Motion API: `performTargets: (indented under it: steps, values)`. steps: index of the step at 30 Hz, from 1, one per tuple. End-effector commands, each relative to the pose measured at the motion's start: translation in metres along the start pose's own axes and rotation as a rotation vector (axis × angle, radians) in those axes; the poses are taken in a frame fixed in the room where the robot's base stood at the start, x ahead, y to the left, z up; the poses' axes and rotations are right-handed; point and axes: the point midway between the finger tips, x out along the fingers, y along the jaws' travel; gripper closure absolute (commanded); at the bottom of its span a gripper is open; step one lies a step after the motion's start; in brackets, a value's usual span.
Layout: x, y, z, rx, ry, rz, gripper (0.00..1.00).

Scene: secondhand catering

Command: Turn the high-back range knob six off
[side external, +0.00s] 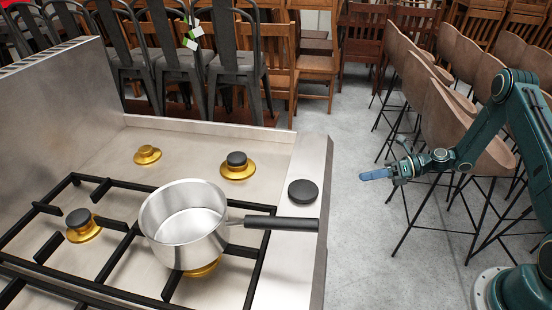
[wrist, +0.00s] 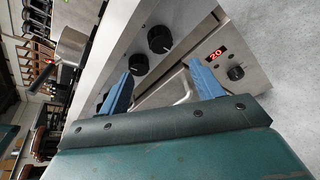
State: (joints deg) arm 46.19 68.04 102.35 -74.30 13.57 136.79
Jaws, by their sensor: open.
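In the wrist view, several black knobs sit on the range's steel front: an upper knob (wrist: 160,39) with a pale pointer line, a second knob (wrist: 139,64) below it, and a smaller knob (wrist: 235,73) beside a red display (wrist: 217,53) reading 20. I cannot tell which is knob six. My gripper (wrist: 160,69) is open and empty, its blue fingers apart in front of the panel and touching no knob. In the side external view, my gripper (side external: 366,176) hangs in the air right of the range (side external: 313,165); the knob front is hidden there.
A steel saucepan (side external: 185,225) stands on the black grate, its dark handle (side external: 281,223) reaching over the range's right edge. Brown stools (side external: 450,130) stand behind my arm. The floor between range and arm is clear.

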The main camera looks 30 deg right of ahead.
Motion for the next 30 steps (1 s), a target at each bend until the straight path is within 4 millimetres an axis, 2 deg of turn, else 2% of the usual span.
performTargets:
  steps: [8,24,30]
  values:
    - [0.029,0.001,0.000,-0.001,0.002,0.002,0.34]
    - [0.108,0.001,-0.001,-0.003,0.003,0.002,0.34]
    - [0.127,0.000,-0.001,-0.002,0.002,0.001,0.34]
